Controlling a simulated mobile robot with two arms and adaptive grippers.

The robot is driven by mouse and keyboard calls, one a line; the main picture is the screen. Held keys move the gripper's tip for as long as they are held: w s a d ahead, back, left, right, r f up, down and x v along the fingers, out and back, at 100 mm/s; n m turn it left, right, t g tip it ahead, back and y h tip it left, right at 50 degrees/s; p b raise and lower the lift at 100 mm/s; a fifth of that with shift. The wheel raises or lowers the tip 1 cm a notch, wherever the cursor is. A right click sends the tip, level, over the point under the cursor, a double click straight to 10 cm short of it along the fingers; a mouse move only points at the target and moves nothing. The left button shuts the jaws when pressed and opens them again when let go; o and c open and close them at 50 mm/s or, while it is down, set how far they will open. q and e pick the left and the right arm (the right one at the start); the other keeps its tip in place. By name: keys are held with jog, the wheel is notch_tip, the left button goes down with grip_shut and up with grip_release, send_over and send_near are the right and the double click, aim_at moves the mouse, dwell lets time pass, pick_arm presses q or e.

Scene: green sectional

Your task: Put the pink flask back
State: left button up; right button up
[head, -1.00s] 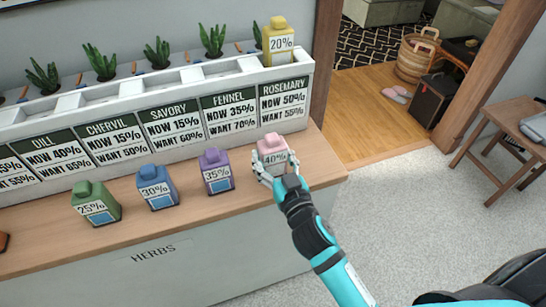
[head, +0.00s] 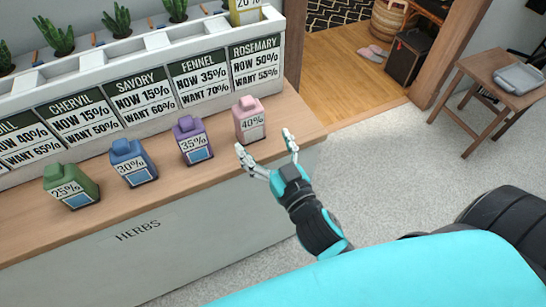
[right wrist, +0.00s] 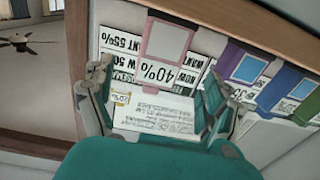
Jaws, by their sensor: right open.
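The pink flask (head: 249,119), labelled 40%, stands upright on the wooden counter at the right end of a row of flasks, in front of the Rosemary sign. My right gripper (head: 266,147) is open and empty, in front of the flask and apart from it. In the right wrist view the pink flask (right wrist: 166,48) shows ahead, beyond the spread fingers (right wrist: 160,95). My left gripper is not in view.
A purple flask (head: 192,140), a blue flask (head: 132,163) and a green flask (head: 71,186) stand to the left on the counter. A yellow flask (head: 245,10) sits in the white planter rack (head: 150,56) behind. A wooden stool (head: 489,88) stands on the right.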

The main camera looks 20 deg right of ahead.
jog(key=shift+s+d+b, duration=0.15)
jog(key=shift+s+b, duration=0.15)
jog(key=shift+s, duration=1.7)
jog(key=f+g, duration=0.1)
jog(key=f, duration=0.4)
jog(key=a+f+g, duration=0.1)
jog(key=f, duration=0.5)
jog(key=a+f+g, duration=0.1)
jog(key=f, duration=0.5)
jog(key=shift+f+n+g+y, duration=0.2)
jog(key=shift+n+g+y, duration=0.1)
jog(key=shift+n+g, duration=0.1)
jog(key=s+d+f+g, duration=0.25)
jog(key=s+f, duration=0.35)
jog(key=f, duration=0.5)
jog(key=s+d+f+n+g, duration=0.1)
jog(key=s+f+g, duration=0.4)
jog(key=f, duration=0.6)
jog(key=s+d+f+g, duration=0.1)
jog(key=s+f+g, duration=0.1)
jog(key=s+f, duration=0.75)
jog(key=s+d+f+g+h, duration=0.1)
jog(key=s+d+f+g, duration=0.2)
jog(key=s+f, duration=0.6)
jog(key=shift+s+d+g+h, duration=0.4)
jog(key=shift+s+d, duration=0.5)
jog(key=shift+d, duration=0.3)
